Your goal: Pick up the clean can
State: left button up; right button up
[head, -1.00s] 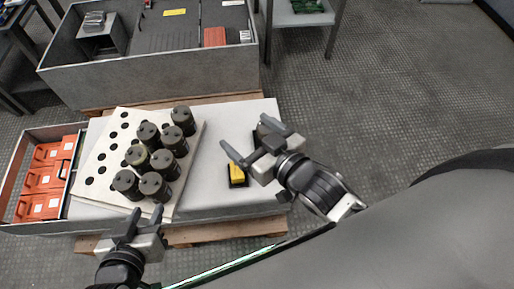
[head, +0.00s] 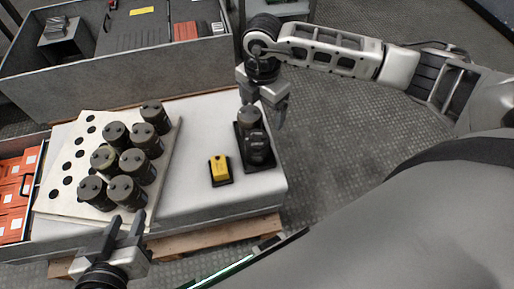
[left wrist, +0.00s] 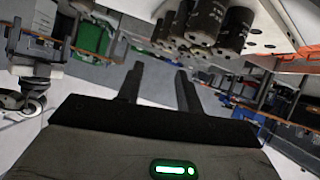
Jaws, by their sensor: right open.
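Several dark cylindrical cans (head: 145,138) stand on a white board with round holes (head: 75,205). One of them, further left, has a browner top (head: 104,158). Another dark can (head: 250,117) stands upright on a black base (head: 262,168) at the table's right end. I cannot tell by sight which can is the clean one. My right gripper (head: 262,110) is open, pointing down just behind and above the can on the base; contact is unclear. My left gripper (head: 125,224) is open and empty in front of the board; its spread fingers show in the left wrist view (left wrist: 158,70).
A yellow and black block (head: 220,170) lies between board and base on the grey table (head: 195,130). A bin with orange boxes (head: 12,190) is at the left. A large grey crate (head: 110,75) stands behind. Table between board and block is clear.

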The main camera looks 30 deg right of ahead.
aim_at(257, 139)
notch_tip(257, 139, down, 10)
jog(key=shift+a+r+b, duration=0.1)
jog(key=shift+a+b, duration=0.05)
jog(key=shift+b, duration=0.7)
jog(key=f, duration=0.2)
jog(key=a+f+b, duration=0.1)
jog(key=f, duration=0.1)
jog(key=shift+w+f, duration=0.1)
jog(key=shift+f, duration=0.05)
jog(key=shift+d+f, duration=0.1)
jog(key=shift+f, duration=0.35)
pick_arm(q)
notch_tip(257, 139, down, 7)
jog(key=d+g, duration=0.1)
jog(key=shift+w+d+r, duration=0.2)
jog(key=shift+w, duration=0.15)
pick_arm(e)
jog(key=c, duration=1.4)
pick_arm(q)
jog(key=shift+r, duration=0.25)
pick_arm(e)
jog(key=shift+w+r, duration=0.1)
jog(key=shift+c, duration=0.3)
